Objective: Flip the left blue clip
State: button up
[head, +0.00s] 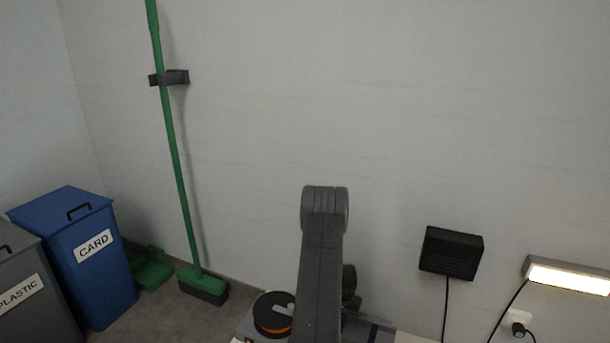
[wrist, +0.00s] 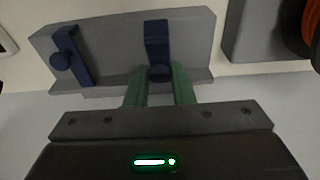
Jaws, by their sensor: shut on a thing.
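Two dark blue clips sit on a grey bracket (wrist: 110,45) in the wrist view. One clip (wrist: 157,38) is upright at the middle, with its round knob low, between my green fingertips. The other clip (wrist: 75,48) is tilted, with its knob on its left side. My gripper (wrist: 159,86) is shut on the middle clip's knob end. The spool is right in the wrist view but left in the head view, so the held clip, nearer the spool, is the left one as the head sees it. My arm hides the gripper in the head view.
A black spool with orange (head: 272,314) stands on the bench left of my arm. A black box (head: 451,252) and a lit lamp (head: 568,276) are on the wall at right. A blue CARD bin (head: 78,265) and a green broom (head: 176,160) are at left.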

jog(key=shift+w+d+r, duration=0.1)
jog(key=shift+w+r, duration=0.05)
jog(key=shift+w, duration=0.15)
jog(key=shift+w+d+r, duration=0.25)
jog(key=shift+w+r, duration=0.05)
jog(key=shift+w, duration=0.25)
grip_shut()
jog(key=shift+w+d+r+b, duration=0.2)
jog(key=shift+w+r, duration=0.05)
jog(key=shift+w, duration=0.2)
jog(key=shift+w+d+r+b, duration=0.15)
jog(key=shift+w+r, duration=0.05)
jog(key=shift+w, duration=0.2)
jog(key=shift+w, duration=0.1)
